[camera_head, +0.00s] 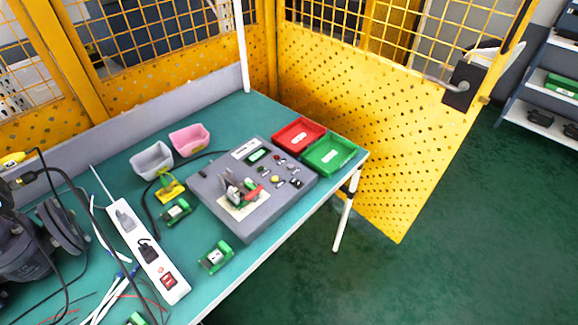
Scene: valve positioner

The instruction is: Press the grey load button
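The grey control box (232,228) sits on the green table, tilted in the picture. On its top right part are several small buttons and knobs, among them a red one, a yellow one and dark ones. A small pale round one (278,183) may be the grey load button, but it is too small to be sure. A green display (257,155) is near the box's far edge. A fixture with a green part and a red lever (254,193) stands on a pale plate on the box. My gripper is not in view.
Red (319,127) and green (352,146) trays lie right of the box. Yellow mesh fencing (350,140) stands behind. Floor at lower right is clear.

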